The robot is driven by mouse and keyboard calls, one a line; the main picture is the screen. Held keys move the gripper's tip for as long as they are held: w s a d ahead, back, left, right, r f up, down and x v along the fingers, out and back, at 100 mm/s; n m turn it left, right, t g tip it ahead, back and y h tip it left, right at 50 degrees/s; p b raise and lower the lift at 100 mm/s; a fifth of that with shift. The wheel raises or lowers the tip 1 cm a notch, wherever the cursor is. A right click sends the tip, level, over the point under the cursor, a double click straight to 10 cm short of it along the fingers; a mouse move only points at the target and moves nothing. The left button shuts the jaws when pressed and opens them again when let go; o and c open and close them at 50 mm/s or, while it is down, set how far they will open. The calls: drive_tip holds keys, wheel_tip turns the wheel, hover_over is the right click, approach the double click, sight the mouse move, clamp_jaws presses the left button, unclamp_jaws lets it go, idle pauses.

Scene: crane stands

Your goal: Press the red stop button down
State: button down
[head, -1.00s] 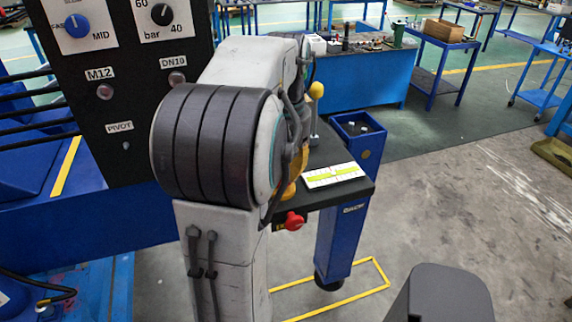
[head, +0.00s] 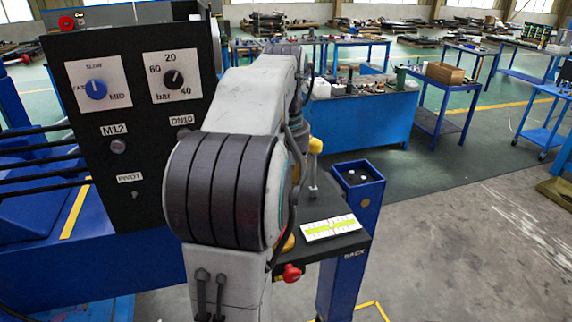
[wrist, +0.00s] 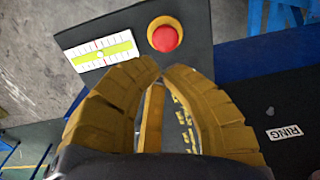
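The red stop button (wrist: 165,38) has a round red cap in a yellow ring. It sits on a dark panel near the top of the wrist view. My gripper (wrist: 161,70) has yellow fingers with the tips drawn together and nothing held between them. The tips show just below the button in the picture, apart from it; their height above it is hard to judge. In the head view my own arm covers most of the gripper and the button cannot be made out.
A white card with a yellow-green strip (head: 331,227) lies on the dark shelf beside the button. A yellow-knobbed lever (head: 315,146) rises behind it, and a red knob (head: 291,273) sits under the shelf edge. A panel with dials (head: 130,100) stands left.

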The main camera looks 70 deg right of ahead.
drive_tip(key=shift+s+r+p, duration=0.1)
drive_tip(key=shift+r+p, duration=0.2)
drive_tip(key=shift+r, duration=2.15)
